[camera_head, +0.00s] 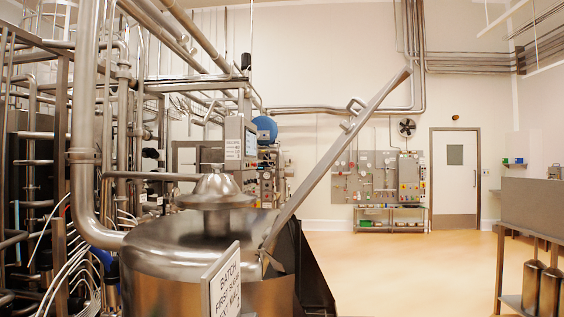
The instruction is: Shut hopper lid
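The hopper lid (335,160) stands open in the head view. It is a long metal panel seen nearly edge-on, tilted up and to the right from its lower end near the steel vessel. A small handle-like fitting (352,110) sticks out from its upper left side. Below the lid, a dark, slanted shape (312,275) shows beside the vessel; I cannot tell whether it is the hopper's opening or its side. My gripper is not in view.
A domed steel vessel (160,245) stands at the front centre-left, with a white sign (222,285) before it. Pipes and racks fill the left. A steel bench (540,207) with cylinders below stands at the right. The floor (410,270) between is clear, back to a door (455,180).

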